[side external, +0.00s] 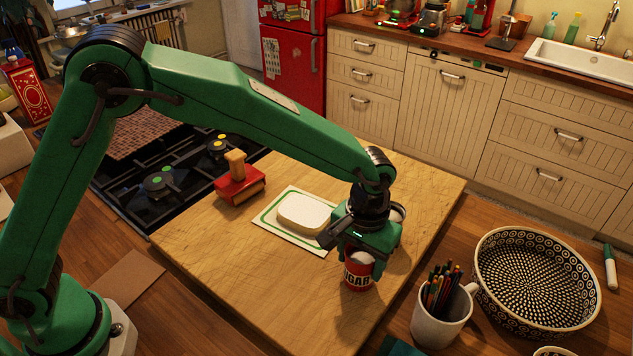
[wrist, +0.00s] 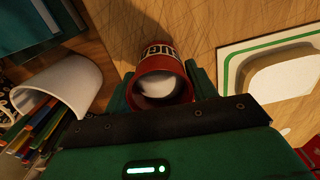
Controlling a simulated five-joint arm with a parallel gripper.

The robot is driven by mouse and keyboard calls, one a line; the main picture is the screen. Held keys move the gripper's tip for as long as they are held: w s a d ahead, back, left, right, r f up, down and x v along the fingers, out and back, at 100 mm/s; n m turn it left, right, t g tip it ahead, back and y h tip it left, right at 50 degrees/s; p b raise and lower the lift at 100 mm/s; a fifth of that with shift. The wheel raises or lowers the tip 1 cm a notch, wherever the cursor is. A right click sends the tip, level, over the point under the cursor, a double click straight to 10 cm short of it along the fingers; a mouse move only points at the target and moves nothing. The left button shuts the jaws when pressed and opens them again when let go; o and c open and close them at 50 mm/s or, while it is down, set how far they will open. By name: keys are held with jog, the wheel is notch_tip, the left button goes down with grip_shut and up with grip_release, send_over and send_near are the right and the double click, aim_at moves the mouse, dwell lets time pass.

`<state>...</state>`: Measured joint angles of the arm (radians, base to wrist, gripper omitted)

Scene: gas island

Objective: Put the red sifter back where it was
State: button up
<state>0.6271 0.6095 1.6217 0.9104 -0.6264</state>
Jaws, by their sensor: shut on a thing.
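A white block (side external: 304,212) lies on a green-edged white card (side external: 268,221) left of the sifter. A red wooden-handled tool (side external: 240,182) is near the hob (side external: 165,185). A pencil mug (side external: 440,318) and patterned basket (side external: 482,285) stand right of the board. The board's front left is clear.

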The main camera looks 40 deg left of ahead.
jog(key=shift+f, duration=0.1)
jog(key=o, duration=0.9)
notch_tip(320, 180, up, 12)
jog(key=shift+r, duration=0.2)
dwell(0.6)
